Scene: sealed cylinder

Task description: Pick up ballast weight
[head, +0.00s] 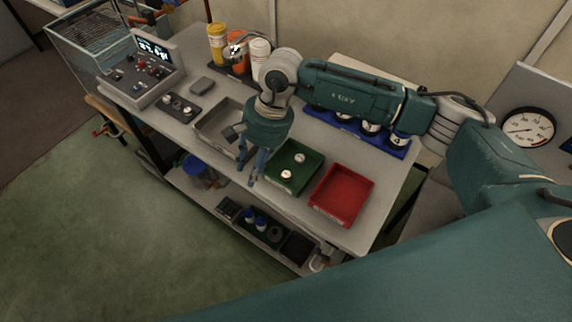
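No object is clearly marked as the ballast weight. Two small pale metallic pieces lie in the green tray (275,183), one farther back (300,158) and one nearer (287,174). Several dark round pieces with light tops (371,126) stand in the blue tray (345,124), partly hidden by my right arm. My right gripper (246,178) points down between the grey tray and the green tray, at the left of the metallic pieces. Its fingers look apart, with nothing seen between them. My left gripper is out of view.
The grey tray (203,132) and the red tray (343,214) flank the green one on the workbench. A control box (140,84), a yellow bottle (217,42) and a white bottle (260,55) stand farther back. A dial gauge (527,128) is at right. A lower shelf holds bins.

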